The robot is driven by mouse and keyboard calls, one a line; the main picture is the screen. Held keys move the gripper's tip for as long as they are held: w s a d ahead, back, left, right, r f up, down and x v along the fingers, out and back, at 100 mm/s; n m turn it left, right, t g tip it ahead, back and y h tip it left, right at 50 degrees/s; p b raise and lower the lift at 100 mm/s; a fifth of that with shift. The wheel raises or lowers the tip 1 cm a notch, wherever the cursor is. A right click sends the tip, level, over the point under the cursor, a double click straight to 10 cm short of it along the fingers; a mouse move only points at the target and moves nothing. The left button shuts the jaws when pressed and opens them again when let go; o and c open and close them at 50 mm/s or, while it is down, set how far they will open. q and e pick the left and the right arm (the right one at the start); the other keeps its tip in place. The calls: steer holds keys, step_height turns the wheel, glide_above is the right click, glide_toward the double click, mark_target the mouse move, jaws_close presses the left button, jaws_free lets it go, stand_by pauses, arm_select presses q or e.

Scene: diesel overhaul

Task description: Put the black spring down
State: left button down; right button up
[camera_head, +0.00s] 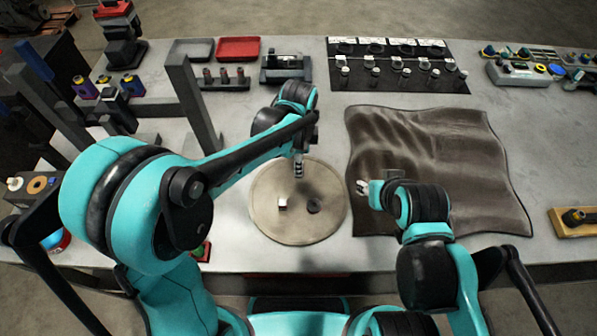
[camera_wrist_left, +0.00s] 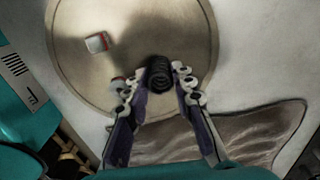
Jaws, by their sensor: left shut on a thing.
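The black spring (camera_wrist_left: 158,73) shows in the left wrist view between the fingertips of my left gripper (camera_wrist_left: 155,85), which is shut on it. In the head view this gripper (camera_head: 299,170) points down over the far part of the round tan mat (camera_head: 275,230); I cannot make out the spring's outline there. The mat also shows in the left wrist view (camera_wrist_left: 75,75). A dark round spot (camera_head: 313,206) shows on the mat; I cannot tell if it is a thing or a shadow. My right gripper (camera_head: 363,187) is at the left edge of the brown cloth, its opening unclear.
A small white and red piece (camera_head: 282,203) sits on the mat. The wrinkled brown cloth (camera_head: 430,150) lies right of the mat. A grey upright frame (camera_head: 190,100) stands to the left. A black holder (camera_head: 286,67) and red tray (camera_head: 238,48) are behind.

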arm_select(q)
steer(key=shift+f+b, duration=0.7)
steer(key=shift+f, duration=1.3)
steer(key=shift+f, duration=0.15)
steer(key=c, duration=1.3)
jaws_free()
